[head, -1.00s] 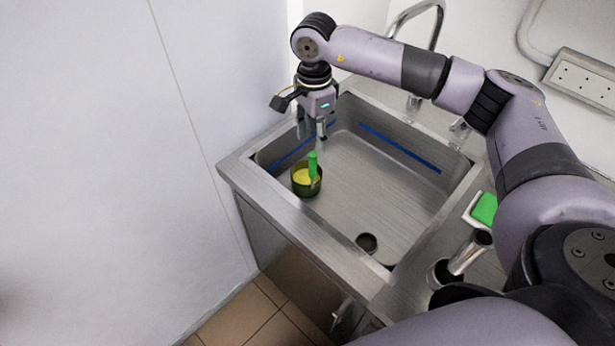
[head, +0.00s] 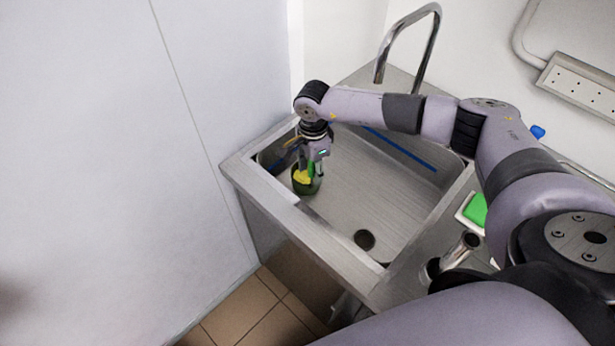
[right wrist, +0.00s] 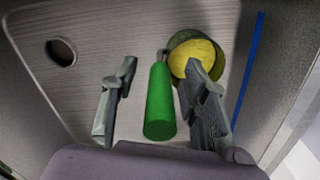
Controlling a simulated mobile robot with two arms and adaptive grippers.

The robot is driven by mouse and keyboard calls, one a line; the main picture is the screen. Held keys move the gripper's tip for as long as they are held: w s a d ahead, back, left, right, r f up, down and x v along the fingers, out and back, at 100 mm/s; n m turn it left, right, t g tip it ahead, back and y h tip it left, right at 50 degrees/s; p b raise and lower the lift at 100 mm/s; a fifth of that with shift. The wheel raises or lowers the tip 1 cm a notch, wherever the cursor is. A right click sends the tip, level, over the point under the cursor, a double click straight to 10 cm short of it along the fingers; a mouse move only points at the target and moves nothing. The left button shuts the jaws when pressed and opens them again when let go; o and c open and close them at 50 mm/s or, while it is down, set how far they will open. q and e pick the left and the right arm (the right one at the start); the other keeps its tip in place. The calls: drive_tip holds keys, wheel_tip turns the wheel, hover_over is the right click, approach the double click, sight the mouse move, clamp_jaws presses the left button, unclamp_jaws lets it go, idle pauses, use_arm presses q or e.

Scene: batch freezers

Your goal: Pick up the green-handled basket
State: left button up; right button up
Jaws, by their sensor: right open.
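The green-handled basket (head: 305,187) is a small dark round cup with yellow contents, in the left part of the sink basin in the head view. Its green handle stands up on the side. In the right wrist view the green handle (right wrist: 160,104) lies between the open fingers of my right gripper (right wrist: 160,100), with space on the left. The right finger overlaps the view of the cup and its yellow contents (right wrist: 195,58). In the head view my right gripper (head: 314,168) is low, right at the handle. Contact cannot be told. My left gripper is not seen.
The steel sink (head: 390,185) has a drain hole (head: 364,239) and blue strips on its walls. A tall faucet (head: 432,40) stands behind. A green sponge (head: 475,209) lies on the right counter. A wall (head: 100,150) borders the left side. The basin's middle is free.

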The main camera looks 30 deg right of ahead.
drive_tip(key=shift+c, duration=0.5)
clamp_jaws()
idle(0.3)
